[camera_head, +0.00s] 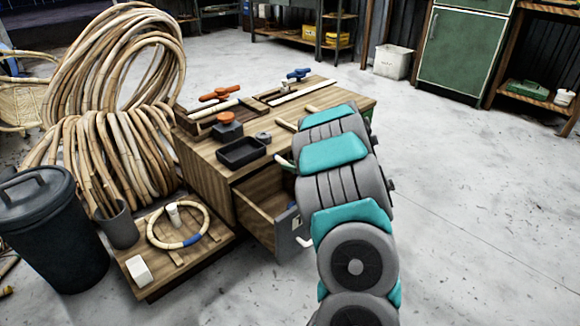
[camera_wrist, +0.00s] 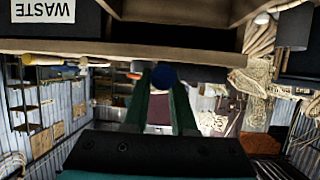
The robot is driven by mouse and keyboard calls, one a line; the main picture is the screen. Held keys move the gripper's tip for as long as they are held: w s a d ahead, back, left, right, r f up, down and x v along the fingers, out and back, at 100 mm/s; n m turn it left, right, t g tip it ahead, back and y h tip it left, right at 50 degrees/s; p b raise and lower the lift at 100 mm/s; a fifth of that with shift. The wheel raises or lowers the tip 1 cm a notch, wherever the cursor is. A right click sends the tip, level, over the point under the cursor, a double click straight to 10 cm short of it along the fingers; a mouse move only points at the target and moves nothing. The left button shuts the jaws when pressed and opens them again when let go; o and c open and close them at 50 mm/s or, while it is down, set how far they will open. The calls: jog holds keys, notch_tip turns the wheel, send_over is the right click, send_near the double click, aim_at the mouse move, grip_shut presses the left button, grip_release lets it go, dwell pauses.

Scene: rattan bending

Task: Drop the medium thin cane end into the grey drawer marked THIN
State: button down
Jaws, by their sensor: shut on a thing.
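My gripper (camera_wrist: 160,92) shows two green fingers in the wrist view, closed around a round dark blue end (camera_wrist: 163,75). I take this for the cane end, seen almost end-on, so its length is not clear. In the head view my grey and teal arm reaches over the bench's right side and mostly hides the gripper. An open drawer (camera_head: 262,207) with a grey front (camera_head: 287,236) juts from the bench, below and left of the arm. Its marking is too small to read. The part of the drawer that I see looks empty.
The wooden bench (camera_head: 202,160) carries a black tray (camera_head: 241,152), clamps and cane strips. A low platform (camera_head: 150,283) holds a cane ring (camera_head: 158,240) with blue tape. A dark bin (camera_head: 60,235) and rattan coils (camera_head: 130,150) stand left. A WASTE label (camera_wrist: 43,12) shows. Floor on the right is clear.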

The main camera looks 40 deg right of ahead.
jog(key=shift+f+b, duration=2.45)
jog(key=c, duration=0.6)
grip_release()
jog(key=shift+c, duration=0.2)
jog(key=p+v, duration=0.1)
jog(key=v, duration=0.6)
jog(key=shift+s+r, duration=0.2)
jog(key=shift+s, duration=0.2)
